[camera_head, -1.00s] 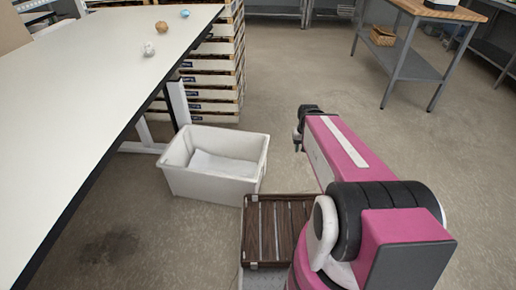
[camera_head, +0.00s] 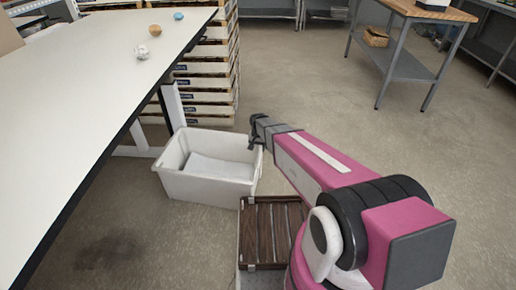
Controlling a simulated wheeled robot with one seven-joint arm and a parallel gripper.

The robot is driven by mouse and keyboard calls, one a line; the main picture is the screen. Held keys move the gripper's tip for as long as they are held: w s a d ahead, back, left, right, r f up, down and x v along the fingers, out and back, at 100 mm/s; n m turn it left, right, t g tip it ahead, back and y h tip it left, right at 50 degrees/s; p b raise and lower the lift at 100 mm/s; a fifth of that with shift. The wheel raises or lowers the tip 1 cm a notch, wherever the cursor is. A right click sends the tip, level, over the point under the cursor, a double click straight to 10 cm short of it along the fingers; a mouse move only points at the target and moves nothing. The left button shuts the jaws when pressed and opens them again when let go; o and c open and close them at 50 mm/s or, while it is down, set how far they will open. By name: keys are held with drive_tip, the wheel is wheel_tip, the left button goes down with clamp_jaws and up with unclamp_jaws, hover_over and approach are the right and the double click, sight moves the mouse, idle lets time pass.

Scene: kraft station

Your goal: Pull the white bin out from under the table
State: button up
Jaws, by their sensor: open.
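The white bin (camera_head: 205,187) stands upright on the floor beside the white table (camera_head: 75,95), near a white table leg. Most of it shows clear of the tabletop's edge in this view. Something flat and white lies inside it. My gripper (camera_head: 254,140) is at the bin's far right upper corner, by the rim. It is open and holds nothing. I cannot tell whether its fingers straddle the rim or touch it.
A brown slatted platform (camera_head: 272,232) is just in front of the bin. Stacked pallets (camera_head: 205,85) stand behind it. A wheeled-height grey workbench (camera_head: 405,60) is at the back right. Open floor lies to the right. Several small balls rest on the table.

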sight(258, 158)
idle(0.3)
wheel_tip(258, 158, down, 11)
drive_tip(key=shift+r, duration=0.1)
idle(0.5)
clamp_jaws()
idle(1.5)
